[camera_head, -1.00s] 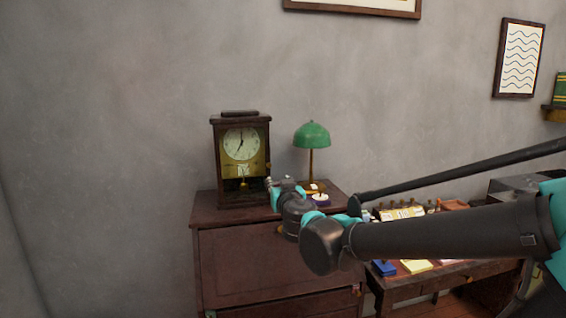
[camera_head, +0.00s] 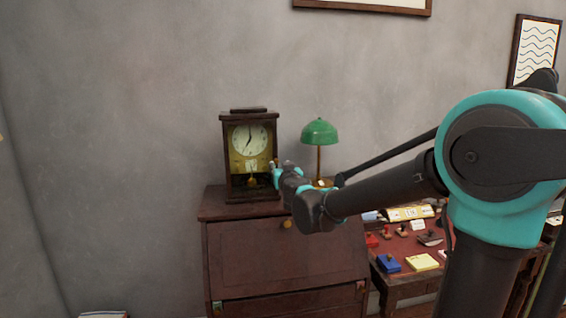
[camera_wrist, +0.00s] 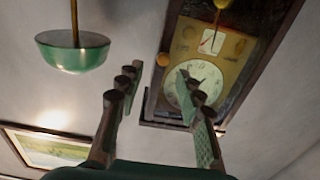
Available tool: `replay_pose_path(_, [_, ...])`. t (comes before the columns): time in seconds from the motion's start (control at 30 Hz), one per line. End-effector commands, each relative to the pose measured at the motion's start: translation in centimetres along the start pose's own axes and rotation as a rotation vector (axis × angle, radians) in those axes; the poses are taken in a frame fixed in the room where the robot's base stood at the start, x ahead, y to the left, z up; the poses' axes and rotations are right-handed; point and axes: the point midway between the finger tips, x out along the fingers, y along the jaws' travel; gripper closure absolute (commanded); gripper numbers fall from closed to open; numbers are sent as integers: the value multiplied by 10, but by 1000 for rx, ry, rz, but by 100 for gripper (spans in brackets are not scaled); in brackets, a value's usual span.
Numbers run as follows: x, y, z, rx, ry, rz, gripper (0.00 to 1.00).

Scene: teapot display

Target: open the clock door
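The dark wooden clock (camera_head: 226,150) stands upright on the cabinet, its pale dial above a brass lower panel and pendulum. In the wrist view the clock (camera_wrist: 268,48) appears upside down at upper right. A round orange-brown knob (camera_wrist: 163,59) shows at the edge of its frame. The door looks closed, though its glass is hard to make out. My gripper (camera_wrist: 158,78) is open, with nothing visible between its fingers; its right finger overlaps the dial in the picture. In the head view my gripper (camera_head: 277,171) is at the clock's right edge; contact cannot be told.
A green-shaded lamp (camera_head: 319,132) stands just right of the clock, close to my arm; its shade also shows in the wrist view (camera_wrist: 72,53). The brown cabinet (camera_head: 285,262) is beneath. A lower desk (camera_head: 405,248) with stamps and pads is at the right.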

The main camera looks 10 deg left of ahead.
Motion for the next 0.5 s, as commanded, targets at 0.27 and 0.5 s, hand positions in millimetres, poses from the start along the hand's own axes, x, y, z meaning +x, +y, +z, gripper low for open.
replay_pose_path(0.27, [39,0,0,0,0,0,63])
replay_pose_path(0.5, [50,0,0,0,0,0,63])
